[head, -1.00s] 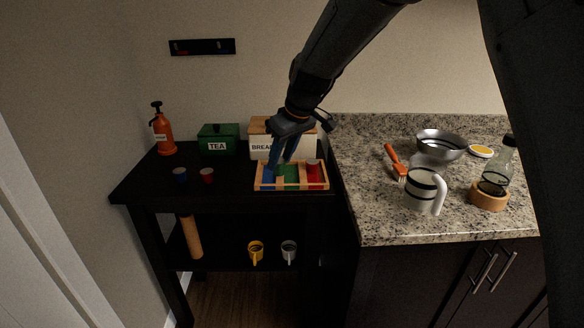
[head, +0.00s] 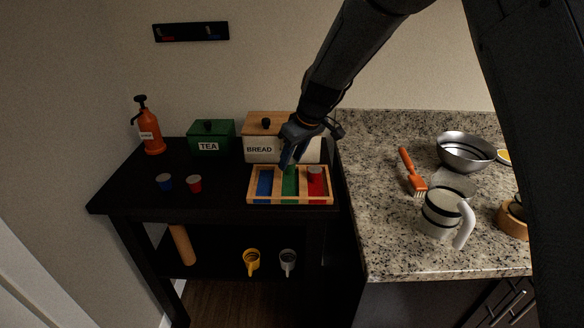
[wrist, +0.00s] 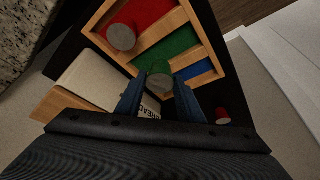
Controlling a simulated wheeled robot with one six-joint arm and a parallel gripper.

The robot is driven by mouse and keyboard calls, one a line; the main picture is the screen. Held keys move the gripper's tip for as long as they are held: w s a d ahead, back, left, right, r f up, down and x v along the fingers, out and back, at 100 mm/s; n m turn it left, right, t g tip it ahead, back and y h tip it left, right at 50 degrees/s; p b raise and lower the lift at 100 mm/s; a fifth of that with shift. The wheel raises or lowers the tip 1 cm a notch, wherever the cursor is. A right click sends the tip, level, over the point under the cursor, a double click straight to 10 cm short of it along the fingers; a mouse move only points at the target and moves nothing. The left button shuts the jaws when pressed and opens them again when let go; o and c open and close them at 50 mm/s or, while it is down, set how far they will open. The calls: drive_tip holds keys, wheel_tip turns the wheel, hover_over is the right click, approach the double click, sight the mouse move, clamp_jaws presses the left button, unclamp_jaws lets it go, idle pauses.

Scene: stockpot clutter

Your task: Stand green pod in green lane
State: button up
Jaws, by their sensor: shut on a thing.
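The wooden tray (head: 250,198) has a blue lane (head: 264,184), a green lane (head: 289,190) in the middle and a red lane (head: 316,191). My gripper (head: 289,162) is over the back end of the green lane. In the wrist view my gripper (wrist: 160,92) is shut on the green pod (wrist: 159,76), whose grey top faces the camera. The pod looks roughly upright at the lane's end; whether it touches the lane floor I cannot tell. A red-sided pod (wrist: 121,37) stands in the red lane.
The bread box (head: 262,150) is close behind the tray, with the green tea box (head: 210,138) and orange bottle (head: 150,130) further left. The granite counter is to the right.

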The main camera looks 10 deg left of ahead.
sight(294, 163)
wheel_tip(294, 163, down, 4)
drive_tip(key=shift+r+p, duration=0.2)
drive_tip(key=shift+p, duration=0.4)
drive_tip(key=shift+f, duration=0.2)
drive_tip(key=shift+f, duration=0.15)
drive_tip(key=o, duration=1)
drive_tip(key=shift+r, duration=0.25)
drive_tip(key=b+v, duration=0.4)
drive_tip(key=v, duration=0.8)
